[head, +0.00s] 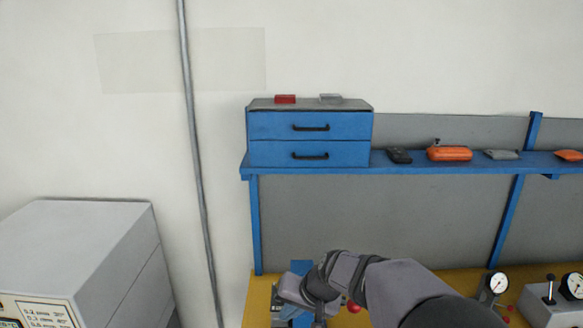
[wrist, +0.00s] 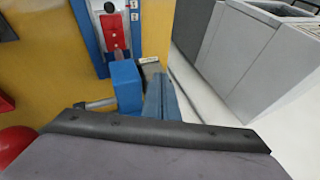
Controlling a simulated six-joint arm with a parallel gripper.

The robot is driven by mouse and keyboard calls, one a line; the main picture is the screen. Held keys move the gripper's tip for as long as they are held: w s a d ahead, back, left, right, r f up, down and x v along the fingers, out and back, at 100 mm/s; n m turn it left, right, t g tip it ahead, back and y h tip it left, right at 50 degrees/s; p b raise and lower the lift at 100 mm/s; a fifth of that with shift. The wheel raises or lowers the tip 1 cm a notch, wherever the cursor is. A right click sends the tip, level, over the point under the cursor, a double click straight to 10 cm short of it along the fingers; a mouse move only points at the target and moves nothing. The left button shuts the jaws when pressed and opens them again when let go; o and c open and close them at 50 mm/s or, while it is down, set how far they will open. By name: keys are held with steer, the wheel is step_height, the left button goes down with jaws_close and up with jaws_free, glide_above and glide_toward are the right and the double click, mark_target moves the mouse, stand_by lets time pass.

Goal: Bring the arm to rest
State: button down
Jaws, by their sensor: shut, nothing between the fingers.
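My arm reaches in from the bottom of the head view, and my gripper (head: 292,292) is low over the left end of the yellow bench (head: 258,290). It is shut and empty. It is close to a blue fixture (head: 301,267); I cannot tell whether they touch. In the wrist view a broad grey body with a dark edge, part of my own arm, fills the bottom. Beyond it stand a blue block (wrist: 125,86) and a blue panel with a red part (wrist: 114,35). The fingertips do not show clearly in the wrist view.
A blue two-drawer cabinet (head: 284,126) and several small parts, one an orange case (head: 449,154), are on the blue shelf (head: 300,171). Gauges and a lever box (head: 545,309) stand at the bench's right.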

steer(key=s+d+f+n+g+h, duration=0.1)
steer(key=s+d+f+g+h, duration=0.2)
steer(key=s+f, duration=0.5)
steer(key=s+d, duration=0.6)
steer(key=s, duration=0.2)
steer(key=s+d+g+h, duration=0.1)
steer(key=s+d, duration=0.6)
steer(key=s, duration=0.2)
steer(key=shift+s+r+n+g, duration=0.15)
steer(key=shift+s+n+g, duration=0.15)
